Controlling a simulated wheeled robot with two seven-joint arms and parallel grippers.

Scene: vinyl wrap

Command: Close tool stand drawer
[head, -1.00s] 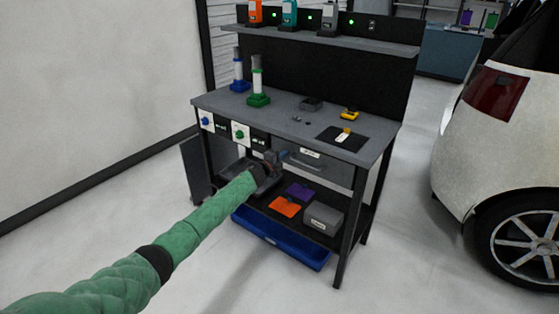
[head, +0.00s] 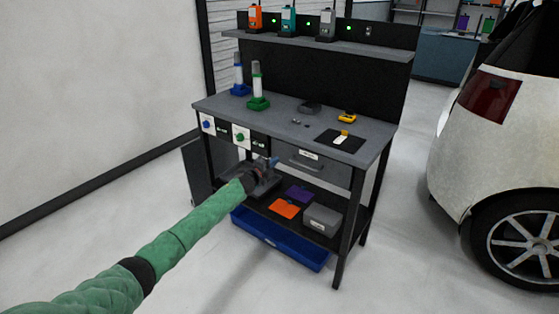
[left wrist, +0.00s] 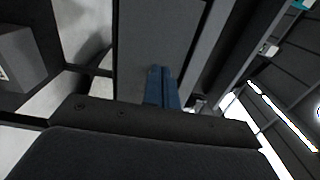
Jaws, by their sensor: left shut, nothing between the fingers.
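The tool stand (head: 210,103) is a dark workbench with a grey top. Its grey drawer (head: 328,172) is under the right part of the top, with a label and a bar handle (head: 306,164) on its front. The front looks about flush with the frame; I cannot tell if a small gap remains. My left gripper (head: 273,162) is shut and empty, just left of the drawer front and apart from the handle. In the left wrist view its blue fingers (left wrist: 162,88) show against a grey panel (left wrist: 158,35). My right gripper is out of view.
The lower shelf holds an orange piece (head: 284,208), a purple piece (head: 298,194) and a grey box (head: 322,219). A blue bin (head: 280,243) sits below. A white car (head: 465,150) is at right. The floor in front is clear.

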